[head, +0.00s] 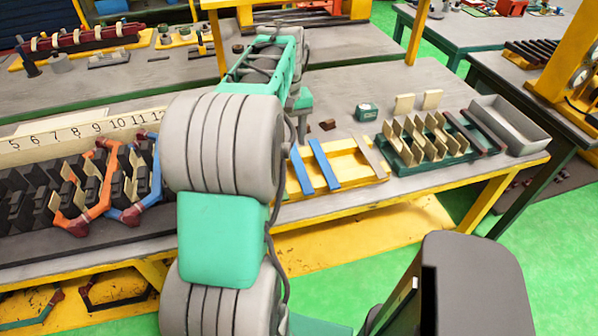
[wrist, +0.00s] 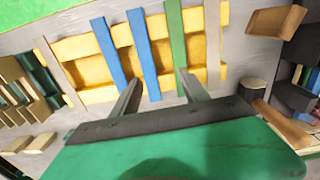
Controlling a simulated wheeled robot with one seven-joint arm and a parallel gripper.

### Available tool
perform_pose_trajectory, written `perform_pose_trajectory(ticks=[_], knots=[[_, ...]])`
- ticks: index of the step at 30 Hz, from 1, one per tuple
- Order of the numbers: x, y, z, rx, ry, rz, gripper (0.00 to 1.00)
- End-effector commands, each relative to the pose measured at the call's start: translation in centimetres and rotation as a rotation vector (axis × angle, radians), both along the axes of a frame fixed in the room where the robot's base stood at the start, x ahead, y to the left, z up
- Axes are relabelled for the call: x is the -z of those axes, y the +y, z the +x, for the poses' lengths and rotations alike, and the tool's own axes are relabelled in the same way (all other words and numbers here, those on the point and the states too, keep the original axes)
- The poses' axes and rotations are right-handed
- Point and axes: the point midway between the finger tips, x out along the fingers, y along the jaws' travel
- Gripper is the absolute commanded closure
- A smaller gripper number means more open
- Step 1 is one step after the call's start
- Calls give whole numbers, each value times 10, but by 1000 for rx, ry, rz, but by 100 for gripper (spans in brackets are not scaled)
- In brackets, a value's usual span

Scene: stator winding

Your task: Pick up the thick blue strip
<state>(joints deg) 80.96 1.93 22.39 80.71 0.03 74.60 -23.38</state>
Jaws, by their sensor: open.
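Two blue strips lie across a yellow tray. One (head: 300,171) is on the left in the head view and seems to be the strip (wrist: 144,55) nearer the green strip in the wrist view. The other (head: 324,165) is to its right and shows further left in the wrist view (wrist: 108,52). Their widths look close, so I cannot tell surely which is thicker. My gripper (wrist: 159,77) is open and empty, above the tray's near side in the wrist view. The nearer blue strip and the green strip (wrist: 175,48) appear between its fingers. My arm hides the gripper in the head view.
The yellow tray (head: 345,165) also bears a grey-brown strip (head: 370,157). To its right are a green rack (head: 425,152) of tan pieces and a grey bin (head: 508,127). The slotted stator with orange and blue coils (head: 105,190) stands left.

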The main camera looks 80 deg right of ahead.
Motion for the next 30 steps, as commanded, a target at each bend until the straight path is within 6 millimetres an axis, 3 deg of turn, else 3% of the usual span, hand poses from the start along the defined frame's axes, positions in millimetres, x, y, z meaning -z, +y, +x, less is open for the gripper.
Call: perform_pose_trajectory(ticks=[1,3,17,24,30], knots=[[4,-7,-16,25,1,5,47],[9,-9,-24,38,1,11,47],[76,-8,-29,39,2,9,47],[81,-8,-29,38,2,7,47],[81,-8,-29,38,2,7,63]])
